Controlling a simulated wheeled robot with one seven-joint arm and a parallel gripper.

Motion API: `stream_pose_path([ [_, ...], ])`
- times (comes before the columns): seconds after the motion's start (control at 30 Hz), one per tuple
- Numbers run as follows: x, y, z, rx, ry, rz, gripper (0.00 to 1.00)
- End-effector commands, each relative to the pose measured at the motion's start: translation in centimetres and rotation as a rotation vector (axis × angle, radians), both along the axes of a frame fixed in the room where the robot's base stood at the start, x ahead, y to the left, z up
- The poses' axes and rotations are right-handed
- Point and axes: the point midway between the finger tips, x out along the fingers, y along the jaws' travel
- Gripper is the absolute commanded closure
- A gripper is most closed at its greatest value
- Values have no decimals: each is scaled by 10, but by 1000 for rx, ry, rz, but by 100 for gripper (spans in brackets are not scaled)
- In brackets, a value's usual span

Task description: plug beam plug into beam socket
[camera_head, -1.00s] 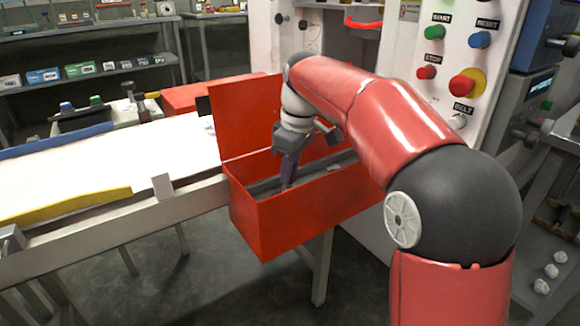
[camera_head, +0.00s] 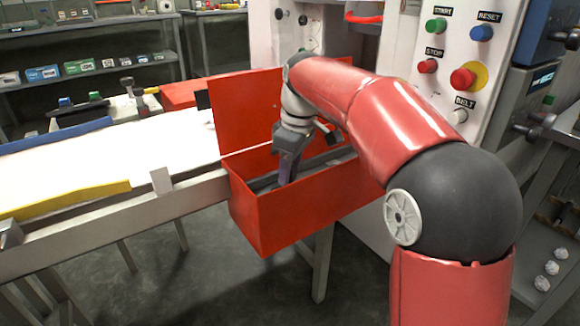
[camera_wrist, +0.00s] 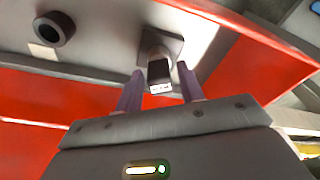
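My gripper (camera_head: 286,178) points down into the open red box (camera_head: 300,222) in the head view. In the wrist view its two purple-grey fingers (camera_wrist: 160,70) stand apart, one on each side of a dark block with a pale end (camera_wrist: 160,72). The block looks like the beam plug. Narrow gaps seem to show between it and the fingers. Behind it is a round grey part on a square grey plate (camera_wrist: 174,46); I cannot tell whether this is the socket or a holder. The head view does not show the plug clearly.
The box's raised lid (camera_head: 240,112) stands close behind my gripper, and its walls surround the fingers. A dark ring (camera_wrist: 54,29) lies left in the wrist view. A white conveyor (camera_head: 110,165) is at left, a button panel (camera_head: 455,60) at right.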

Motion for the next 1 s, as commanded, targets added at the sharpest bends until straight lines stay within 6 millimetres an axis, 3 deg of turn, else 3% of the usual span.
stream_pose_path([
  [0.37, 0, 0, 3, 0, -1, 0, 52],
  [0.8, -4, -9, 68, 1, -3, 0, 52],
  [1.0, -16, -18, 81, -4, -15, -49, 52],
])
